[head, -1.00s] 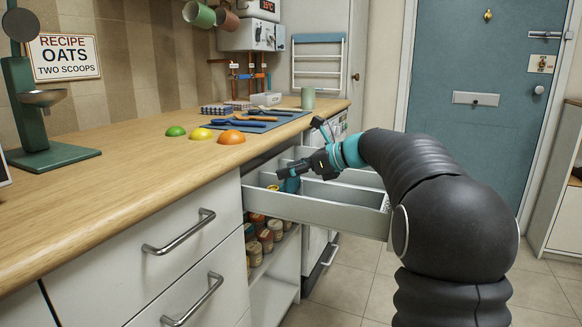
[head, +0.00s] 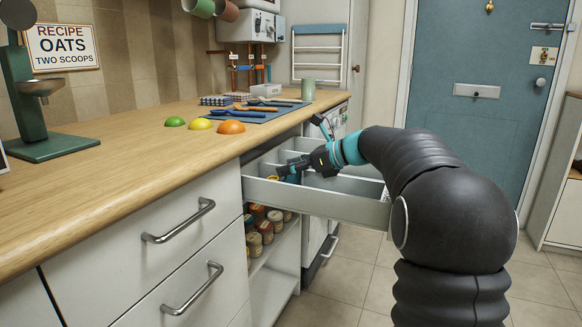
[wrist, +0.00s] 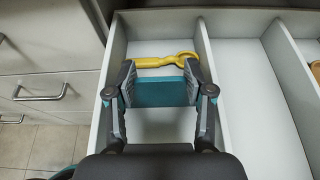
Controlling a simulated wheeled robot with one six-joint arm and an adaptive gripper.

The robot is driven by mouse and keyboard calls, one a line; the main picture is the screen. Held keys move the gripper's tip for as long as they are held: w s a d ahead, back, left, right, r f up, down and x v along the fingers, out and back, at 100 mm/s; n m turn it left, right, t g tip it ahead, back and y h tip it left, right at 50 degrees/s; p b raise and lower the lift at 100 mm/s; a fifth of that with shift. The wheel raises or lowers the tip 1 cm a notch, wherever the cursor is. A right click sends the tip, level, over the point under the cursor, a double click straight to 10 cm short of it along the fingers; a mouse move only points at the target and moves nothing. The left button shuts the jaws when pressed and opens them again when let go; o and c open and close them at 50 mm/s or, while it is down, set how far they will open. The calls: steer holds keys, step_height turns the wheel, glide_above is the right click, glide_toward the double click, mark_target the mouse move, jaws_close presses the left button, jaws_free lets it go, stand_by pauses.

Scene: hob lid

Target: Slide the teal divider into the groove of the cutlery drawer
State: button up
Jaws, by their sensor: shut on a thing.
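My gripper (wrist: 160,88) is shut on the teal divider (wrist: 160,94), with one finger at each end of it. The divider lies crosswise between the side walls of the left compartment of the open cutlery drawer (head: 330,204). In the head view my gripper (head: 281,171) reaches down into the drawer, and only a small part of the divider (head: 293,179) shows beside it. The divider's lower edge and the groove are hidden, so I cannot tell whether it sits in the groove.
A yellow utensil (wrist: 165,60) lies in the same compartment, just beyond the divider. The compartment to the right is bare nearby. The wooden worktop (head: 120,175) borders the drawer at left, with colored domes and a blue mat (head: 283,111). Jars (head: 266,228) stand below.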

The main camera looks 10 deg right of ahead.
steer(key=shift+f, duration=0.3)
stand_by(0.4)
steer(key=o, duration=1.1)
steer(key=v, duration=1.2)
steer(key=s+a+f+n+g+h+p, duration=0.1)
steer(key=s+a+f+n+h, duration=0.35)
steer(key=s, duration=0.45)
steer(key=s+a+f+n+g+h, duration=0.1)
steer(key=s+a+f+n+g, duration=0.15)
steer(key=s+a+n, duration=0.45)
steer(key=s+f+n+h, duration=0.1)
steer(key=s+f+n, duration=0.2)
steer(key=s, duration=0.3)
steer(key=s+d+f+n+t+h, duration=0.1)
steer(key=s+f+n+h, duration=0.1)
steer(key=s+f+n, duration=0.2)
steer(key=s+d+f+n+h+p, duration=0.1)
steer(key=s+f+n+h, duration=0.1)
steer(key=s+n, duration=0.4)
steer(key=shift+s+d+f+n, duration=0.2)
steer(key=shift+s+f+n, duration=0.15)
steer(key=shift+s+f, duration=0.6)
